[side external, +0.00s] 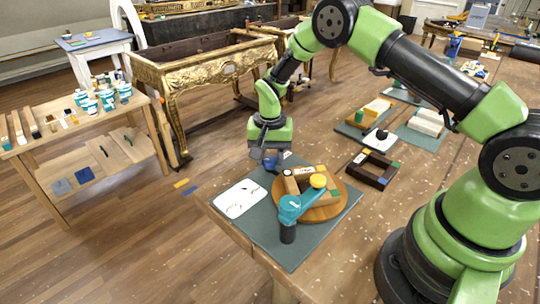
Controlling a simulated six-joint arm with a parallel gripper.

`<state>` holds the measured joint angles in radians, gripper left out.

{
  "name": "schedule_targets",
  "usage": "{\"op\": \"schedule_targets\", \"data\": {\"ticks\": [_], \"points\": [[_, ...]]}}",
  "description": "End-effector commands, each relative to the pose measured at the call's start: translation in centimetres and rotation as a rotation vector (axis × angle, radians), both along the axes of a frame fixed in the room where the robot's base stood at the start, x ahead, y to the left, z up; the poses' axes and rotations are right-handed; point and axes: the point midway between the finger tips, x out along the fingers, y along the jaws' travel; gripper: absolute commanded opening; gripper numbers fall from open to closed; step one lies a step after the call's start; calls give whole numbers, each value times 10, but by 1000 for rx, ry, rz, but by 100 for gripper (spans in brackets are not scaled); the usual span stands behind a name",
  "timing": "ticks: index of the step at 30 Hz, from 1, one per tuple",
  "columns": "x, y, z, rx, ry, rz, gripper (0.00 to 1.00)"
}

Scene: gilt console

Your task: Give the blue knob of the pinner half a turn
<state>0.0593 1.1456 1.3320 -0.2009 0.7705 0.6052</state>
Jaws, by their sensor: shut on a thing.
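The pinner (290,209) is a teal tool with a dark grip end and a yellow round cap (318,181). It lies on a round wooden board, against a small wooden frame corner. My gripper (269,157) points down at the far left edge of the board. It is shut on the blue knob (270,164), which shows as a dark blue patch at the fingertips. The fingers hide most of the knob, and its turn angle cannot be told. How the knob joins the pinner is also hidden.
The round board (330,211) sits on a dark green mat (290,250) at the table corner. A white sheet (240,198) lies left of it. A gilt console (205,65) is beyond.

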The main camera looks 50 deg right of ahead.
Motion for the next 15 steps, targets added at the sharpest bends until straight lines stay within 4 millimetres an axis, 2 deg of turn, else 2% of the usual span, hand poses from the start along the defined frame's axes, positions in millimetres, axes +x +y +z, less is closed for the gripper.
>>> {"op": "schedule_targets", "data": {"ticks": [15], "points": [[-2, 1, -1, 1, 9, -493, 13]]}}
